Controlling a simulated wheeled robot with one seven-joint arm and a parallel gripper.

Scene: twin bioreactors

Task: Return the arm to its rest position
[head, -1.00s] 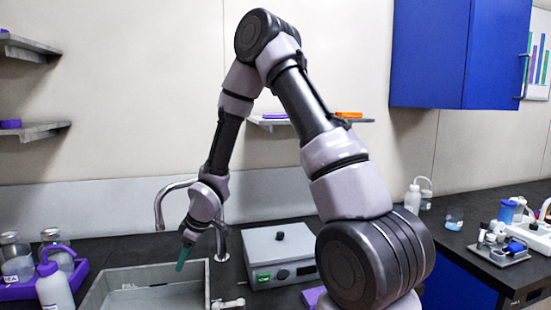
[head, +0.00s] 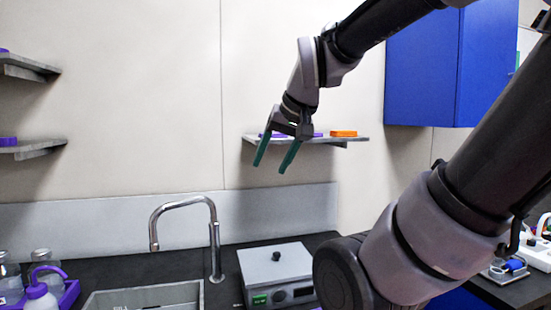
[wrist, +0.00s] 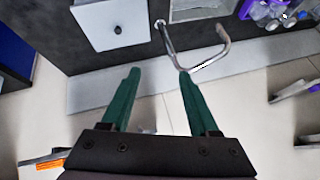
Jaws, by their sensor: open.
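My gripper (head: 276,154) is raised high in front of the back wall in the head view, with its two green fingers apart and nothing between them. My arm comes in from the right and bends down to it. In the wrist view my gripper (wrist: 156,85) also shows open and empty, its fingers apart above the pale backsplash and wall. No object touches the fingers.
A wall shelf (head: 355,139) with an orange item (head: 344,133) appears behind my gripper. Below are a tap (head: 213,240), a sink (head: 145,294) and a grey boxy device (head: 275,262). A blue cabinet (head: 425,65) hangs at right. A purple tray (head: 70,293) holds bottles at left.

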